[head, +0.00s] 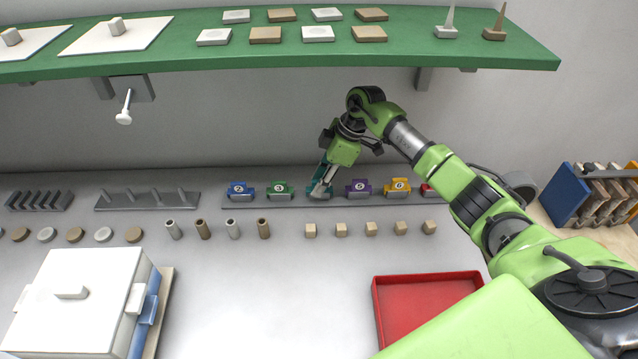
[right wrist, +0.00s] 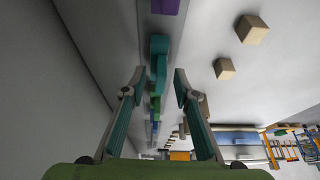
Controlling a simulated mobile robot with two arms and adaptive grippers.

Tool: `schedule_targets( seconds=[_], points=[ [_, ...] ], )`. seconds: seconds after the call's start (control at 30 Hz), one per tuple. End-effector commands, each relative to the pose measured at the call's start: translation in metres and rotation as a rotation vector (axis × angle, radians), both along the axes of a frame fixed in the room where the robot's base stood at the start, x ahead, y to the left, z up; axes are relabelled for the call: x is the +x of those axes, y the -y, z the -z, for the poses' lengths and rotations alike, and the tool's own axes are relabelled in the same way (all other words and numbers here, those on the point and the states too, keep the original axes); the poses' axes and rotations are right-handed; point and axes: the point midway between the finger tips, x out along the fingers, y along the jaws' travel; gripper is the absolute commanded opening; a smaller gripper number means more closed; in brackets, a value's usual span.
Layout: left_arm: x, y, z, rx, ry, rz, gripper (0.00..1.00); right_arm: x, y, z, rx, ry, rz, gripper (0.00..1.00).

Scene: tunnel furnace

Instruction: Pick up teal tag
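The teal tag (right wrist: 158,62) stands on a grey strip in the right wrist view, just beyond and between my right fingertips. My right gripper (right wrist: 159,84) is open, with a gap on each side of the tag, and holds nothing. In the head view my right gripper (head: 320,190) reaches down to the row of tags, between the green tag (head: 279,190) and the purple tag (head: 359,188). There it hides most or all of the teal tag. My left gripper is not in view.
The strip (head: 245,203) also holds a blue tag (head: 238,189), a yellow tag (head: 397,187) and a partly hidden red tag (head: 428,189). Small wooden cubes (head: 341,230) lie in front. A green shelf (head: 200,60) overhangs behind. A red tray (head: 425,305) lies nearer.

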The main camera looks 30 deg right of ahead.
Motion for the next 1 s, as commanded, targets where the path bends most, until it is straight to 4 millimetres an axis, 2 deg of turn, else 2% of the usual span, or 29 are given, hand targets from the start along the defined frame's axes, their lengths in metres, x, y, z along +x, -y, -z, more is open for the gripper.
schedule_targets(
  seconds=[0.23, 0.27, 0.33, 0.37, 0.83, 1.0],
  points=[
    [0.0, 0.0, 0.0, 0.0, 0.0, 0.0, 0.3, 0.0, 0.0, 0.003, -0.001, 0.0, 0.0, 0.28],
    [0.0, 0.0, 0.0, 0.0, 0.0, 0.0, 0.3, 0.0, 0.0, 0.003, -0.001, 0.0, 0.0, 0.23],
    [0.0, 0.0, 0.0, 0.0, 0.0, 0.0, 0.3, 0.0, 0.0, 0.003, -0.001, 0.0, 0.0, 0.04],
    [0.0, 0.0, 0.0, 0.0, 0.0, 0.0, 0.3, 0.0, 0.0, 0.003, -0.001, 0.0, 0.0, 0.0],
    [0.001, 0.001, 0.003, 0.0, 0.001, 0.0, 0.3, 0.0, -0.001, 0.001, -0.001, 0.001, -0.001, 0.0],
    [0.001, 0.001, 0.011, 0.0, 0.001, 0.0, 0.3, -0.003, -0.002, -0.009, -0.001, 0.004, -0.001, 0.0]
  ],
)
